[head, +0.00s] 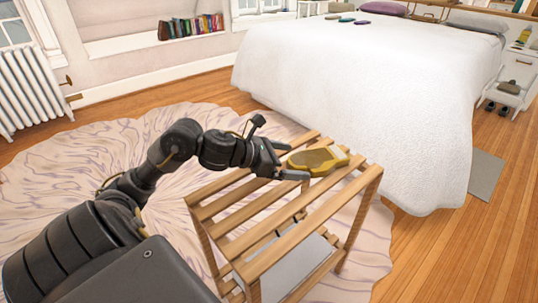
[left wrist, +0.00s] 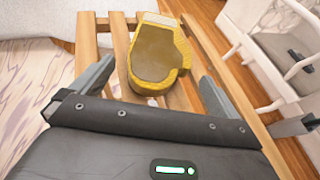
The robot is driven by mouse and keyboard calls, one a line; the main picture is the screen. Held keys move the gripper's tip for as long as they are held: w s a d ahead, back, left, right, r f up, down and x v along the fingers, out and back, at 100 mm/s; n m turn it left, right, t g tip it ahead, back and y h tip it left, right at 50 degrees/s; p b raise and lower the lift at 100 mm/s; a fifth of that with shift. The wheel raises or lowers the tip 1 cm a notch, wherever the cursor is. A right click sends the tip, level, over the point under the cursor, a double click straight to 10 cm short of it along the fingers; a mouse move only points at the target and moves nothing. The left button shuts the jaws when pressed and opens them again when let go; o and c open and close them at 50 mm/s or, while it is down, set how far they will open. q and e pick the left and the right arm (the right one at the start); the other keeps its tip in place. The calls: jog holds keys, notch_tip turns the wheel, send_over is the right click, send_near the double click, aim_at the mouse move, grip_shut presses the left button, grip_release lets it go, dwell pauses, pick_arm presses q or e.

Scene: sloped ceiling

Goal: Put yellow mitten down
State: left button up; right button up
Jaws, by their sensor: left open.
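The yellow mitten (head: 318,161) lies on the slatted top of a wooden rack (head: 240,245), near its far right end. It has a brownish palm and a thumb at one side. In the left wrist view the mitten (left wrist: 157,55) rests on the slats, ahead of and between my open fingers. My left gripper (head: 292,160) is open beside the mitten; its fingers (left wrist: 155,85) stand apart with a visible gap on both sides of it. My right gripper does not show in either view.
A bed with a white cover (head: 370,75) stands just behind the rack. A pale round rug (head: 60,190) lies under the rack. A white radiator (head: 25,90) is at the left wall. Books (head: 190,26) line the window sill. Wooden floor (head: 450,250) is open at the right.

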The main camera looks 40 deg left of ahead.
pick_arm(q)
jog(key=v, duration=0.8)
jog(key=shift+s, duration=0.1)
jog(key=shift+r, duration=0.1)
jog(key=shift+a, duration=0.1)
